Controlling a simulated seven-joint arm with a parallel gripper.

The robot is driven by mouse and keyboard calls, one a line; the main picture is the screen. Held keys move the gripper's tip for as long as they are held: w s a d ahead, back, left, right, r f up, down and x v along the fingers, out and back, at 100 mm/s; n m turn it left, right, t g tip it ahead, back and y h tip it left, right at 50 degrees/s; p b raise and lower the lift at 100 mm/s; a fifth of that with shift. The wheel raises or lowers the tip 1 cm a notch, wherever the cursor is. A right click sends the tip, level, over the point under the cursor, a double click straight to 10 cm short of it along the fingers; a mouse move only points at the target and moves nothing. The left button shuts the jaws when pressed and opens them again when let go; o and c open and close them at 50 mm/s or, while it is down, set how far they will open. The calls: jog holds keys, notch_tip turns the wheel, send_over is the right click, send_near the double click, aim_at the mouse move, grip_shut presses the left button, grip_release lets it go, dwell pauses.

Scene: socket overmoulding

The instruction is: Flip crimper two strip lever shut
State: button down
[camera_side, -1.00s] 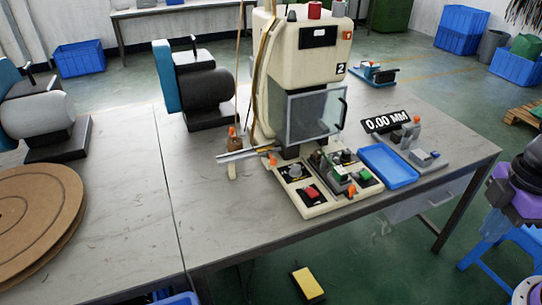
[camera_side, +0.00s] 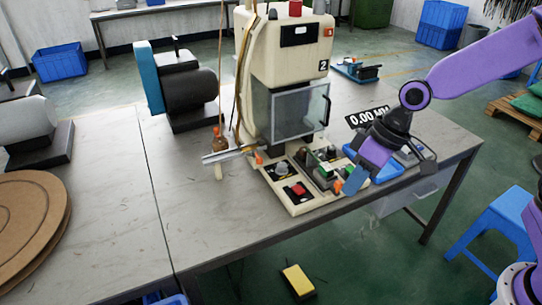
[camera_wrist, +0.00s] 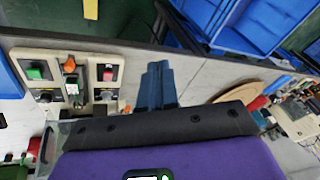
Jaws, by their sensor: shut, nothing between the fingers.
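Crimper two (camera_side: 290,55) is a beige press with a "2" label and a clear guard, standing on the bench. An orange-tipped lever (camera_side: 259,158) sits at the end of its metal strip guide (camera_side: 228,154), on the left. Another orange tip shows on the front panel beside my gripper, partly hidden. In the wrist view an orange knob (camera_wrist: 69,65) stands between a green and a red button. I cannot tell which orange part is the strip lever. My gripper (camera_side: 352,184) has blue fingers, shut and empty, over the panel's right front corner. Its fingers also show in the wrist view (camera_wrist: 157,72).
A blue tray (camera_side: 388,171) and a "0.00 MM" display (camera_side: 362,117) lie right of the press, partly behind my gripper. A dark motor unit (camera_side: 190,98) stands to the left. The bench front left of the panel is clear.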

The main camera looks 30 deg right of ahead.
jog(key=w+d+f+m+t, duration=0.1)
jog(key=w+f+m, duration=0.1)
jog(key=w, duration=0.6)
jog(key=w+d+f+m+t, duration=0.2)
jog(key=w+f+m, duration=0.1)
jog(key=w, duration=0.6)
jog(key=w+d+f+m+t, duration=0.1)
jog(key=w+d+f+m, duration=0.1)
jog(key=w, duration=0.7)
jog(key=shift+w+f+m+t, duration=0.25)
jog(key=shift+f+m+t, duration=0.15)
jog(key=shift+f+m, duration=0.5)
jog(key=x, duration=1)
jog(key=shift+w+a+r, duration=0.1)
jog(key=shift+w+a, duration=0.1)
jog(key=shift+a, duration=0.2)
jog(key=shift+w+a, duration=0.3)
jog(key=shift+a, duration=0.3)
jog(key=shift+w+a, duration=0.25)
jog(key=shift+a, duration=0.4)
